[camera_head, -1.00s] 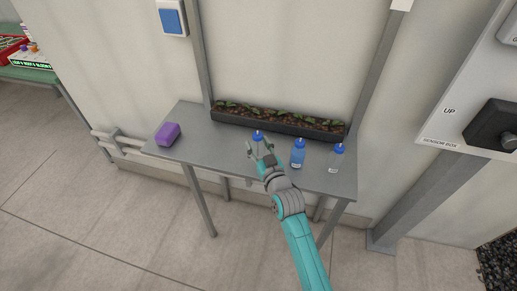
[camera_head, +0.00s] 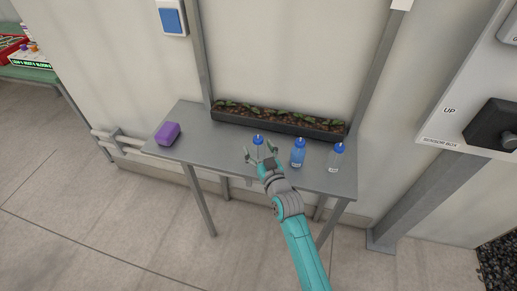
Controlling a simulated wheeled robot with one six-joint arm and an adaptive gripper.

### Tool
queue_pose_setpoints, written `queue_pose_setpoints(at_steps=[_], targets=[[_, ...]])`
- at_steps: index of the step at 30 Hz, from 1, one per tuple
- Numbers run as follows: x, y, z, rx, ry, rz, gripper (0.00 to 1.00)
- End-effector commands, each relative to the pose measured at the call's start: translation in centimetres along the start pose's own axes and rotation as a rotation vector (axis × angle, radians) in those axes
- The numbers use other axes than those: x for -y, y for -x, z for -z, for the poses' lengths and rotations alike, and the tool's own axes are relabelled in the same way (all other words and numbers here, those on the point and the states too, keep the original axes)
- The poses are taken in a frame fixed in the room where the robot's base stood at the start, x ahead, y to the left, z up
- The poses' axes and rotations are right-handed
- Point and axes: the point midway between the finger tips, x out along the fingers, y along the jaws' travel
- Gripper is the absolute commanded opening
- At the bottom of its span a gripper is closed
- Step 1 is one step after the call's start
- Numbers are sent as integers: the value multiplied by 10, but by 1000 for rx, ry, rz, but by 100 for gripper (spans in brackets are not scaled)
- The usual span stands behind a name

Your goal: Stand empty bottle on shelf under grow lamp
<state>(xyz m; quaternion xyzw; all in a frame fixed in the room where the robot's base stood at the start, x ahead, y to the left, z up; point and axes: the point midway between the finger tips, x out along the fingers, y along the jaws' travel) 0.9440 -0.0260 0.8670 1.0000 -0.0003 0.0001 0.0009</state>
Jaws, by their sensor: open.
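A clear bottle with a blue cap (camera_head: 258,139) stands upright on the grey shelf (camera_head: 205,143). My gripper (camera_head: 261,151) is open at this bottle, its fingers spread to either side in the picture; whether they touch it I cannot tell. The bottle's lower part is partly hidden by the gripper. A blue-filled bottle (camera_head: 298,155) and another clear, empty-looking bottle (camera_head: 335,160), both blue-capped, stand to the right on the same shelf. The grow lamp itself is not seen; grey posts rise behind the shelf.
A long dark planter of seedlings (camera_head: 280,124) runs along the shelf's back. A purple block (camera_head: 167,133) lies at the left end, with bare shelf between it and my gripper. A sensor box (camera_head: 470,110) is on the right.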

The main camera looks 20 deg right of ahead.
Motion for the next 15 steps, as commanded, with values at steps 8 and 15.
queue_pose_setpoints(at_steps=[8, 15], targets=[[0, 34, 0, 1, 0, 0, 76], [0, 78, 0, 1, 0, 0, 76]])
